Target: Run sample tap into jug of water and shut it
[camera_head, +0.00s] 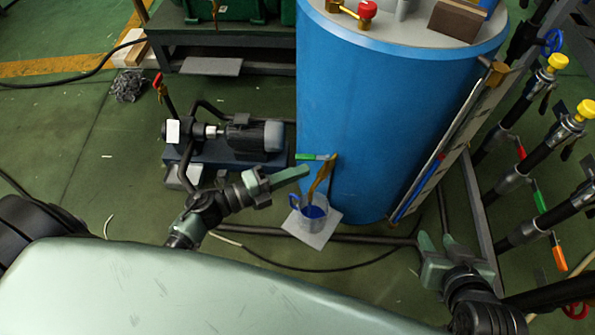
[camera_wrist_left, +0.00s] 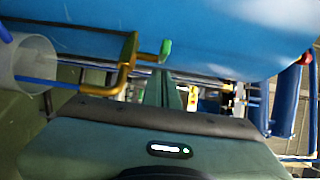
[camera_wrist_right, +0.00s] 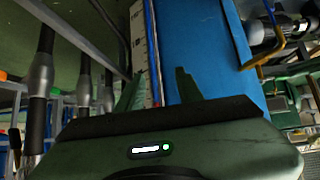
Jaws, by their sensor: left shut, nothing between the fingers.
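The sample tap (camera_head: 322,178) is a brass pipe bent down from the blue tank, with a green lever (camera_head: 312,157) pointing left. Its spout (camera_wrist_left: 122,72) also shows in the left wrist view, the lever (camera_wrist_left: 165,50) beside it. The clear jug (camera_head: 315,225) with a blue handle stands under the spout with blue in it. In the left wrist view a thin blue line runs from the spout into the jug (camera_wrist_left: 40,52), like a stream. My left gripper (camera_head: 303,171) is shut and empty, just below the lever. My right gripper (camera_head: 436,243) is open and empty, right of the tank.
The jug stands on a pale square plate (camera_head: 318,240). The blue tank (camera_head: 370,130) fills the middle. A pump (camera_head: 250,137) is at left. A sight gauge (camera_head: 440,160) and pipes with valves (camera_head: 555,135) are at right. A hose (camera_head: 300,265) crosses the floor.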

